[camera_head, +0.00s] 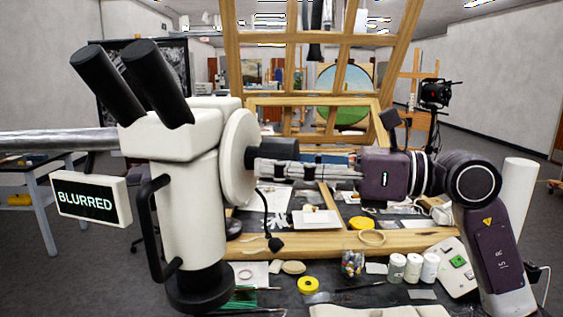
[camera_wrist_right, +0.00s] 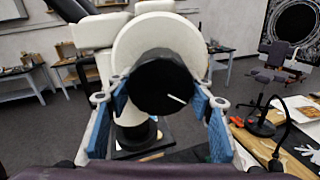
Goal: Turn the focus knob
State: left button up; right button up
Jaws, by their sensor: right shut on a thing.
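A white microscope (camera_head: 190,190) with two black eyepieces stands at the left of the head view. A small screen (camera_head: 90,200) on its left side reads "BLURRED". The black focus knob (camera_head: 270,150) sticks out from a round white disc (camera_head: 237,165) on its right side. In the right wrist view the knob (camera_wrist_right: 163,82) faces me, with a short white line on its end. My right gripper (camera_head: 290,170) comes in from the right and is shut on the knob. Its blue-padded fingers show on both sides of the knob in the wrist view (camera_wrist_right: 163,105). My left gripper is not in view.
A cluttered dark worktable (camera_head: 340,285) lies below, with white jars (camera_head: 413,267), yellow tape rolls (camera_head: 308,284) and a bead jar (camera_head: 352,262). A wooden frame (camera_head: 232,80) stands behind my right arm. A thin black gooseneck (camera_head: 268,220) rises near the microscope.

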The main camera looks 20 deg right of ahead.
jog(key=shift+m, duration=1)
jog(key=o, duration=1.2)
jog(key=shift+c, duration=0.2)
jog(key=v, duration=1.2)
dwell(0.5)
